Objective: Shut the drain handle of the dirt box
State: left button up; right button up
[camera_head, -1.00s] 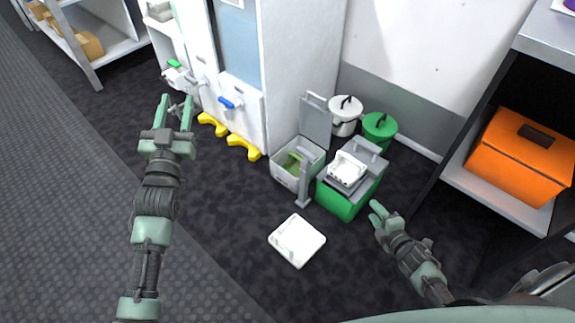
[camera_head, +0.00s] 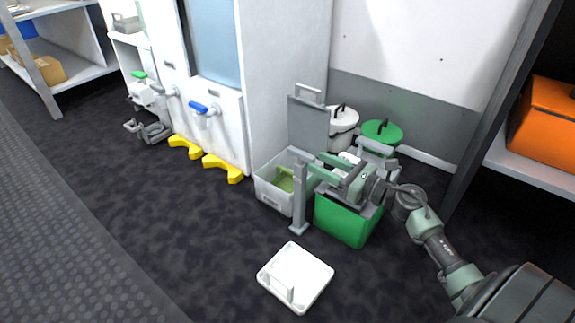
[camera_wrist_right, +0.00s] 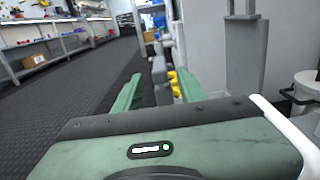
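No label marks the dirt box. A white cabinet (camera_head: 222,135) has a lever with a blue grip (camera_head: 203,108) on its low front, and a green-gripped lever (camera_head: 138,75) shows farther left. Which one is the drain handle I cannot tell. My right gripper (camera_head: 316,163) is above the green box, beside a grey upright post (camera_head: 299,200), apart from both levers. In the right wrist view its fingers (camera_wrist_right: 157,88) are spread, with nothing held between them. My left gripper is not in view.
A grey bin with a raised lid (camera_head: 270,190) and a green box (camera_head: 345,222) stand right of the cabinet. Yellow feet (camera_head: 222,167) stick out at the cabinet's base. A white lid (camera_head: 310,278) lies on the floor. The floor at left front is clear.

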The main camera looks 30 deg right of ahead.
aim_at(302, 152)
jog(key=shift+w+a, duration=0.15)
jog(key=shift+w, duration=0.15)
jog(key=b+x, duration=0.2)
jog(key=x, duration=0.4)
jog(key=shift+b, duration=0.35)
jog(key=shift+w+a, duration=0.2)
jog(key=shift+w, duration=0.3)
grip_shut()
